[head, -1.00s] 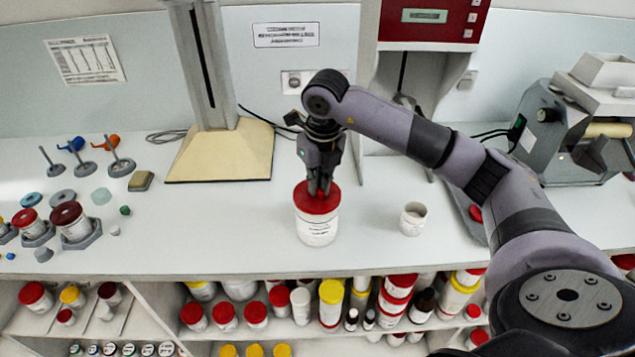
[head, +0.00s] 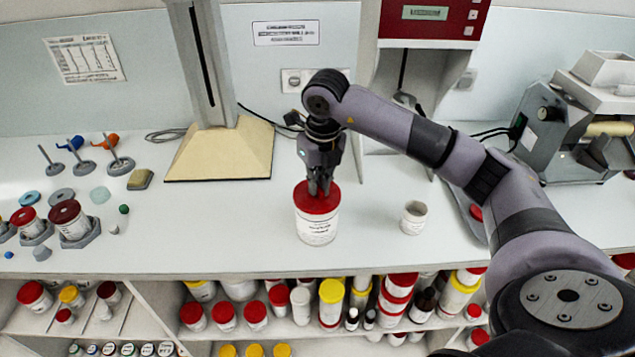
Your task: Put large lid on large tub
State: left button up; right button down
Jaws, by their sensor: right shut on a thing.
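The large tub (head: 316,229) is white with a printed label and stands upright on the bench near its front edge. The large red lid (head: 304,203) sits on top of the tub, level as far as I can see. My right gripper (head: 319,189) points straight down over the lid, with its fingers shut on the lid's middle. The fingers hide part of the lid's top. My left gripper is not in view.
A small white open cup (head: 413,217) stands right of the tub. Lidded tubs in holders (head: 69,219) and small parts lie at the left. A stand with a beige base (head: 222,152) is behind. Shelves of tubs (head: 331,296) sit below the bench edge.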

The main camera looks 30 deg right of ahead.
jog(key=shift+f, duration=0.1)
dwell(0.3)
jog(key=c, duration=1.7)
grip_release()
jog(key=shift+o, duration=0.2)
jog(key=o, duration=0.5)
jog(key=shift+r+p, duration=1.35)
jog(key=shift+r, duration=0.95)
